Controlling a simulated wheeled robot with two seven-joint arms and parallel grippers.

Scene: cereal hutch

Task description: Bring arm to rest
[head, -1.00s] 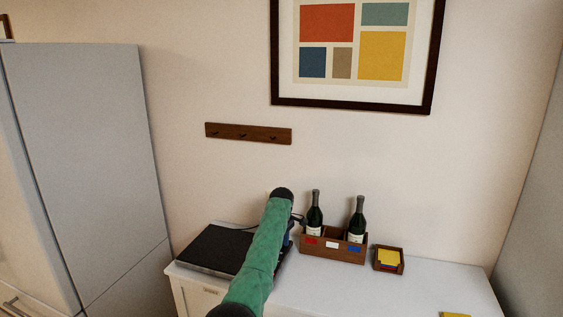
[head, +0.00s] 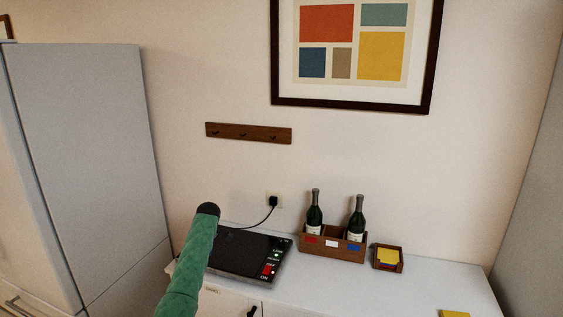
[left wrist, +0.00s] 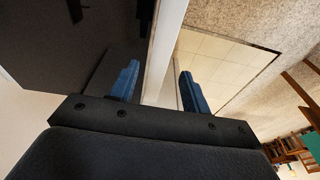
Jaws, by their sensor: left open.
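My left arm, in a green sleeve (head: 188,268), rises from the bottom of the head view, its dark end in front of the left part of a black hotplate. My left gripper (left wrist: 158,87) shows in the left wrist view with its two blue fingers wide apart. Nothing is held between them. I cannot make out this gripper in the head view. My right arm and gripper are in neither view.
The black hotplate (head: 250,251) has a red switch and a plug cord, on a white cabinet (head: 330,290). A wooden crate (head: 345,253) with two bottles and a note holder (head: 387,258) stand to its right. A grey fridge (head: 90,150) is at left.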

